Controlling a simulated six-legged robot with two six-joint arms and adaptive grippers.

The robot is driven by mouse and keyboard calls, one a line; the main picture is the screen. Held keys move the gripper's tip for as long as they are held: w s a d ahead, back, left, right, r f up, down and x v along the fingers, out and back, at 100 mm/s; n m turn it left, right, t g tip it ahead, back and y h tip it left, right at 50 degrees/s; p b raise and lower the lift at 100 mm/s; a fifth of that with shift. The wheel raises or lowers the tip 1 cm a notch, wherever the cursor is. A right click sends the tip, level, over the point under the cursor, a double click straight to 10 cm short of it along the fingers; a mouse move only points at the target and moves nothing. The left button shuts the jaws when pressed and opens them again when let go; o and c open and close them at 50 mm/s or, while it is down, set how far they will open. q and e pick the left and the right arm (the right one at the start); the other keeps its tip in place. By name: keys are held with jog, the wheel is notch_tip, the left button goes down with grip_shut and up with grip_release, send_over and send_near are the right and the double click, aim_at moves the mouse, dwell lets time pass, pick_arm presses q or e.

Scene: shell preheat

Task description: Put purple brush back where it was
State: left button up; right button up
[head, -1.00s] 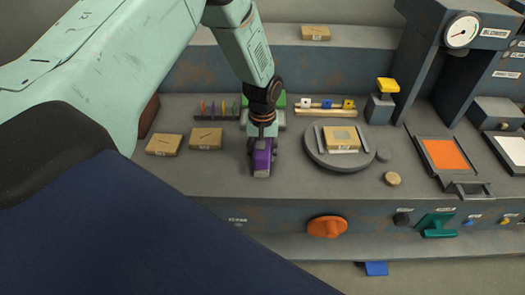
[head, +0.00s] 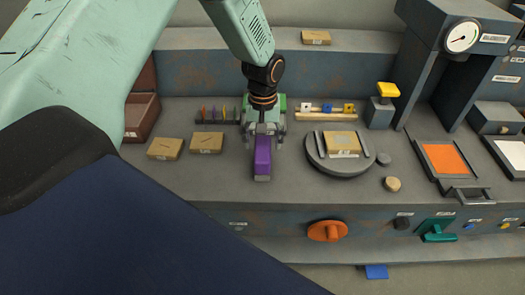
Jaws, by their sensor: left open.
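The purple brush (head: 262,157) lies on the grey bench, its long side pointing toward me, left of the round turntable. My left gripper (head: 264,138) is right behind and above it, with its fingers spread to either side of the brush's far end. The gripper is open. Whether a finger touches the brush I cannot tell. The far end of the brush is hidden under the gripper. My right gripper is not in view.
Two tan boxes (head: 206,143) lie to the left. A rack with several coloured pieces (head: 216,114) stands behind. The turntable (head: 343,168) carries another box. An orange knob (head: 327,229) is on the front panel. The bench in front of the brush is clear.

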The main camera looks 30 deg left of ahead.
pick_arm(q)
notch_tip(320, 180, up, 5)
jog(key=shift+f, duration=0.1)
jog(key=shift+w+r, duration=0.1)
jog(key=shift+r, duration=0.45)
jog(key=shift+r, duration=0.1)
jog(key=shift+s, duration=0.2)
